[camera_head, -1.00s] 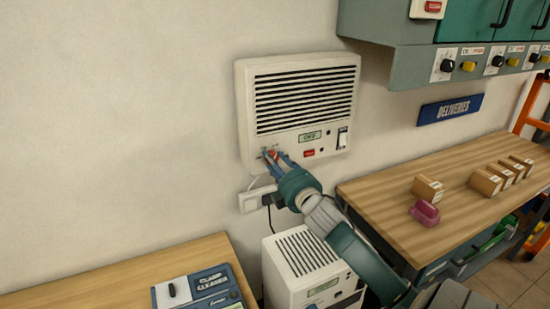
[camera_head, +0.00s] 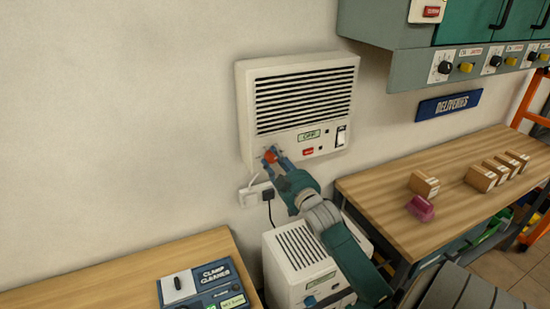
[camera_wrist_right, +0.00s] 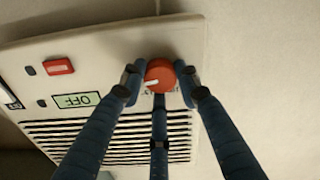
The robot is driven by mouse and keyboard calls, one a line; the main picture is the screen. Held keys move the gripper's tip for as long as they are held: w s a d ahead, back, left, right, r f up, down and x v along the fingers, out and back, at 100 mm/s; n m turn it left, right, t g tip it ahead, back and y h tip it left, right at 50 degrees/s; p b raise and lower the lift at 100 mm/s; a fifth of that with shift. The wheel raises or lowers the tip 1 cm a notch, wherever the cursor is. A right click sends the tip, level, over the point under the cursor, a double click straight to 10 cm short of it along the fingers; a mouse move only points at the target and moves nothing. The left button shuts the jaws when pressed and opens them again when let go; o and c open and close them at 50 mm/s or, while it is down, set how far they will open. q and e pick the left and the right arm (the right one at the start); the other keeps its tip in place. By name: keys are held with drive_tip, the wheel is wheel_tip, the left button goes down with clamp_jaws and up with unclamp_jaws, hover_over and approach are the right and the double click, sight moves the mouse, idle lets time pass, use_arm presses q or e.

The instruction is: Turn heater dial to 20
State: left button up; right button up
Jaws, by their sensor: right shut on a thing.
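The white wall heater (camera_head: 303,105) hangs on the wall, with a black slatted grille. Its red dial (camera_head: 269,157) sits at the lower left of the front; in the right wrist view the dial (camera_wrist_right: 159,75) shows a white pointer mark. The small display (camera_wrist_right: 76,99) beside it reads OFF. My right gripper (camera_head: 271,154) is at the dial, and in the wrist view its fingers (camera_wrist_right: 158,82) are shut around the dial's sides. Dial markings are mostly hidden by a finger. My left gripper is not in view.
A second white heater-like unit (camera_head: 296,262) stands below, beside a wooden table with a clamp cleaner box (camera_head: 210,285). A wooden bench (camera_head: 385,205) at right holds small cartons and a pink object (camera_head: 421,208). A plug and cable (camera_head: 268,195) hang under the heater.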

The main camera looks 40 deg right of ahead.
drive_tip(key=shift+m+p, duration=0.3)
drive_tip(key=shift+m, duration=0.6)
drive_tip(key=o, duration=1.1)
drive_tip(key=shift+o, duration=0.2)
drive_tip(key=shift+w, duration=0.1)
drive_tip(key=v, duration=1.2)
